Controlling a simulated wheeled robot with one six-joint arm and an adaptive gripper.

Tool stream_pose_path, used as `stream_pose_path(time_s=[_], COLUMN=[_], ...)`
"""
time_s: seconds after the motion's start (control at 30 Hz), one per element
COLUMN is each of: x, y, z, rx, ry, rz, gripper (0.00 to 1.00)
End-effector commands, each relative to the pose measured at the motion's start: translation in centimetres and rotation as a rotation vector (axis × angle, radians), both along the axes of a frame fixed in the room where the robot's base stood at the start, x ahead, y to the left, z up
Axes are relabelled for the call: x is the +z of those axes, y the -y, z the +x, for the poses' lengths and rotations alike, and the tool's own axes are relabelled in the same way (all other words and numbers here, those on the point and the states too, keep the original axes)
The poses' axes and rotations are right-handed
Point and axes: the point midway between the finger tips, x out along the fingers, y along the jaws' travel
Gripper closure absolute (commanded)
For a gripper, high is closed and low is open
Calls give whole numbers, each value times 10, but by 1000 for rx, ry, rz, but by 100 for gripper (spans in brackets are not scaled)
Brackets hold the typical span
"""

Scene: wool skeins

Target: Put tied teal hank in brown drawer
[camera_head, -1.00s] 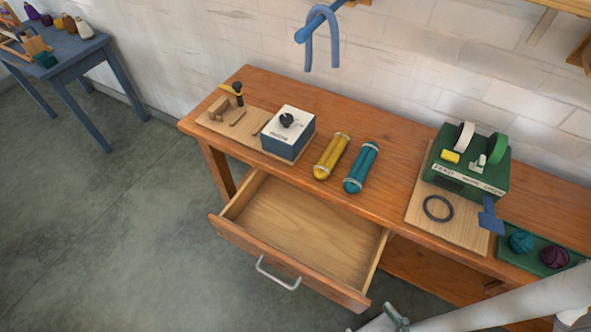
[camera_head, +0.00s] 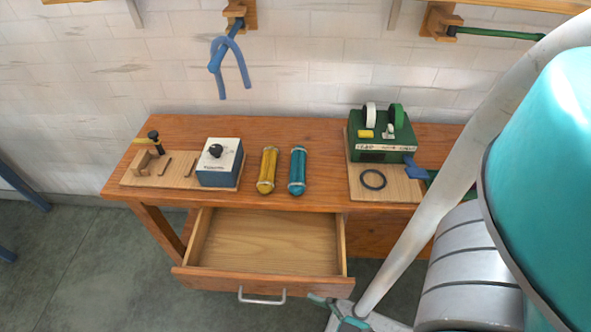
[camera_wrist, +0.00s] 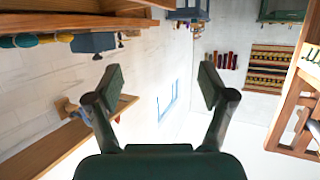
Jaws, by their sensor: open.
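The tied teal hank (camera_head: 297,171) lies lengthwise on the wooden bench top, with pale ties near its ends. It is just right of a yellow tied hank (camera_head: 267,170), with a small gap between them. The brown drawer (camera_head: 265,245) under the bench is pulled out and its visible inside is empty. A metal handle (camera_head: 262,297) is on its front. My gripper (camera_wrist: 155,88) shows in the wrist view with its two fingers wide apart and nothing between them. It is away from the hank, and the head view does not clearly show its fingers.
A blue-white box with a black knob (camera_head: 219,163) stands left of the hanks. A green tape dispenser (camera_head: 382,145) and a dark ring (camera_head: 373,179) are to the right on a board (camera_head: 360,190). My arm covers the right side. Bare bench top (camera_head: 325,190) lies beside the teal hank.

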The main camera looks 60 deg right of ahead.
Motion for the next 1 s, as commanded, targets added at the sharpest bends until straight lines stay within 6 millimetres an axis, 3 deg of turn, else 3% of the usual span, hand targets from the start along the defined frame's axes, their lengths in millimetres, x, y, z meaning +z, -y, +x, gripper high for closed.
stream_pose_path(time_s=[0.27,0.47,0.7,1.0], x=[-22,-39,-47,-32], y=[19,51,106,189], z=[42,88,136,175], rx=[-79,-192,-358,-605], ry=[-53,-122,-205,-293], rz=[1,5,24,75], gripper=[19,19,19,19])
